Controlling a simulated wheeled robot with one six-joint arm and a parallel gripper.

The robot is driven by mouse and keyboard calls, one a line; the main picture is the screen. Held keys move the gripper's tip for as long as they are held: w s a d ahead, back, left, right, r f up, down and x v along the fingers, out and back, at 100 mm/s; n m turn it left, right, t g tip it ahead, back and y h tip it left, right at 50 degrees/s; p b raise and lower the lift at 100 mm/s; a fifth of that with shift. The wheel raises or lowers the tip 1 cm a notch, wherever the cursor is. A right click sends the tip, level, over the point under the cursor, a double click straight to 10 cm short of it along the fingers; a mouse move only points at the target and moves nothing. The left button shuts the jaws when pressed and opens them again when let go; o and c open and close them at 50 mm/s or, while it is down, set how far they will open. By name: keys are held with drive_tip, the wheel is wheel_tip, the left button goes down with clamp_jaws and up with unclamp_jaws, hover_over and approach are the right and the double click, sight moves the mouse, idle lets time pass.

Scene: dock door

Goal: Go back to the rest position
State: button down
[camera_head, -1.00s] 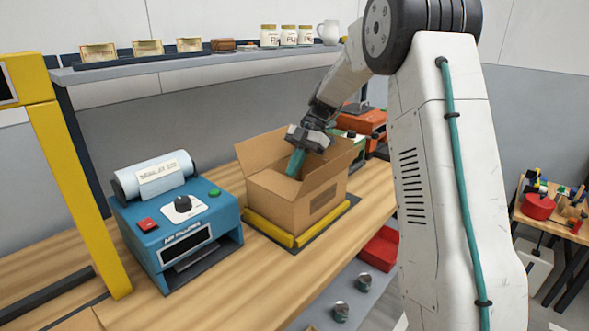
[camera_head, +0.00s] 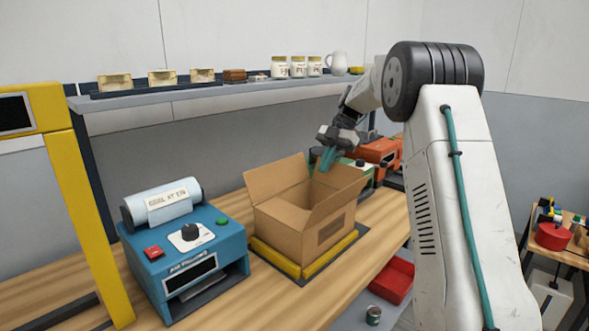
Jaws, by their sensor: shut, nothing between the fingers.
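My gripper (camera_head: 328,160) is at the end of my white arm, above the back right part of an open cardboard box (camera_head: 283,226). Its teal fingers point down and look closed, with nothing seen held between them. The fingertips are near the box's right rear flap; the exact gap cannot be told. The box stands with its flaps up on a yellow-edged dark base (camera_head: 276,259) on the wooden bench. The inside of the box shows only in part, and its floor is hidden.
A blue machine (camera_head: 185,255) with a white roll stands left of the box. A yellow post (camera_head: 90,220) is at the far left. Behind is a shelf (camera_head: 200,98) with jars and small boxes. Orange equipment (camera_head: 378,152) stands behind the gripper. A red bin (camera_head: 392,281) is below right.

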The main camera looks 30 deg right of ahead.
drive_tip(key=s+a+r+m+t+h, duration=0.15)
drive_tip(key=s+a+r+m, duration=0.25)
drive_tip(key=s+a+m, duration=0.45)
drive_tip(key=s+a+r+m+h, duration=0.3)
drive_tip(key=s+a, duration=0.2)
drive_tip(key=s, duration=0.6)
drive_tip(key=s+a+f+m+t+h, duration=0.1)
drive_tip(key=s+f+m, duration=0.3)
drive_tip(key=s, duration=0.6)
drive_tip(key=s+a+f+m+t+h, duration=0.1)
drive_tip(key=s+f+m, duration=0.3)
drive_tip(key=s, duration=0.6)
drive_tip(key=m+h, duration=0.1)
drive_tip(key=m, duration=0.1)
drive_tip(key=shift+a+f+m+t, duration=0.2)
drive_tip(key=shift+a+m+t, duration=0.15)
